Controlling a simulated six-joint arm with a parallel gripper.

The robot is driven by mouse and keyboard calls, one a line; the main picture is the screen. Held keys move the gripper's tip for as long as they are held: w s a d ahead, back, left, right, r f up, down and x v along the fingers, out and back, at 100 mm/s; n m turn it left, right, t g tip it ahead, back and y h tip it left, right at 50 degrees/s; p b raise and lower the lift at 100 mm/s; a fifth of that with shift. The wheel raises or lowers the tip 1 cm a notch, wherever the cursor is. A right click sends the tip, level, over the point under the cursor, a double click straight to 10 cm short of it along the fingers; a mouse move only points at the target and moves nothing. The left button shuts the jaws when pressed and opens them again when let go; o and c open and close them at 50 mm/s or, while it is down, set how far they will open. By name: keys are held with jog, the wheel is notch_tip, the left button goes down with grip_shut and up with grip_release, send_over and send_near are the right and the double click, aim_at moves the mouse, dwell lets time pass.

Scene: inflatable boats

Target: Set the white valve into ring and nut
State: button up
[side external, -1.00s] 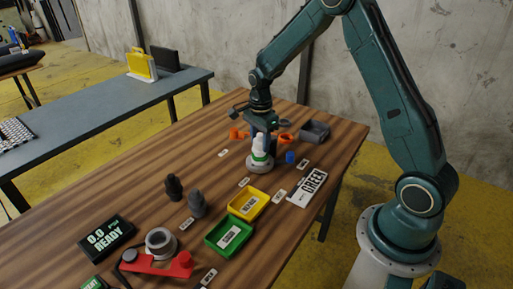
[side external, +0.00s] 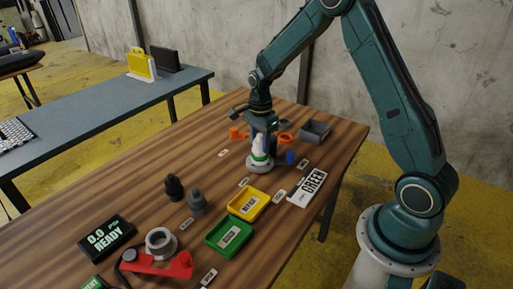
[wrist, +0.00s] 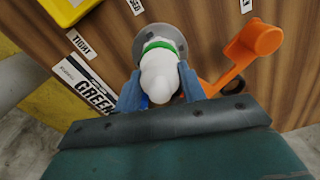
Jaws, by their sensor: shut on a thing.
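The white valve (side external: 259,147) stands roughly upright in the side view, with a green band (side external: 259,157) around its lower part. Its foot is at a round grey ring (side external: 260,168) on the wooden table. My gripper (side external: 262,143) comes from above and is shut on the white valve. In the wrist view the valve (wrist: 160,75) sits between my two blue-grey fingers (wrist: 160,86), with the green band (wrist: 163,45) and the grey ring (wrist: 124,29) beyond it. How deep the valve sits in the ring is hidden. I cannot tell which part is the nut.
An orange part (wrist: 247,50) lies close beside my fingers, and a blue piece (side external: 290,157) is right of the ring. Yellow (side external: 248,204) and green (side external: 229,236) trays, a GREEN card (side external: 308,188) and dark fittings (side external: 174,187) lie nearer. The table's left middle is clear.

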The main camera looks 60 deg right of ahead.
jog(key=shift+f, duration=0.45)
dwell(0.9)
jog(key=o, duration=1.6)
jog(key=shift+r, duration=0.1)
jog(key=shift+r, duration=3.85)
jog(key=shift+r, duration=0.15)
